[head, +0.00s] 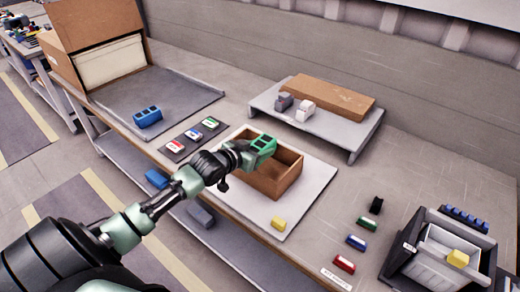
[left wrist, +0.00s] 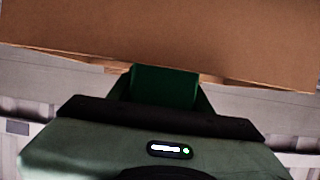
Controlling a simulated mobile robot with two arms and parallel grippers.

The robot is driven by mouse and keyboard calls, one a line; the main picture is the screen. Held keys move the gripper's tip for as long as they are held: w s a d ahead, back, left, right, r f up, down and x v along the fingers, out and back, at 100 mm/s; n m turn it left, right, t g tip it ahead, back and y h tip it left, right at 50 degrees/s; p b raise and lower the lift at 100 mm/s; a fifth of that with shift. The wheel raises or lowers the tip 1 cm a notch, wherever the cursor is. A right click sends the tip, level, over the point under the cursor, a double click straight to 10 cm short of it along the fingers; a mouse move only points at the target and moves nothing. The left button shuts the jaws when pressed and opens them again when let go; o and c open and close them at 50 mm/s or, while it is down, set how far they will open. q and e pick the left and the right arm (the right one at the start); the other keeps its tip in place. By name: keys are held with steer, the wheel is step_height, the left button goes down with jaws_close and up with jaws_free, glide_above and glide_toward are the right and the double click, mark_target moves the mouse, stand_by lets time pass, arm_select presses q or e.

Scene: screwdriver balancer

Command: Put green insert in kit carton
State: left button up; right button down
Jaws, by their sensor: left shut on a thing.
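The green insert (head: 264,145) is in my left gripper (head: 255,150), which is shut on it. It is held above the open kit carton (head: 283,187), over its far left part. The carton is a brown open box on a white board (head: 318,178), and the gripper and insert hide part of it. In the left wrist view the insert (left wrist: 165,87) shows dark green in front of my gripper, with a brown cardboard surface (left wrist: 170,40) beyond it. My right gripper is not in view.
A yellow block (head: 278,223) lies on the board in front of the carton. A raised grey shelf (head: 348,132) with a flat brown box stands behind. A blue block (head: 148,116) lies on the left tray (head: 185,93). Small coloured pieces and a grey bin (head: 420,262) are at right.

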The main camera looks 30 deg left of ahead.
arm_select(q)
steer(key=shift+f, duration=0.2)
steer(key=shift+f, duration=0.55)
steer(key=o, duration=1.3)
steer(key=shift+r, duration=0.6)
steer(key=v, duration=1.2)
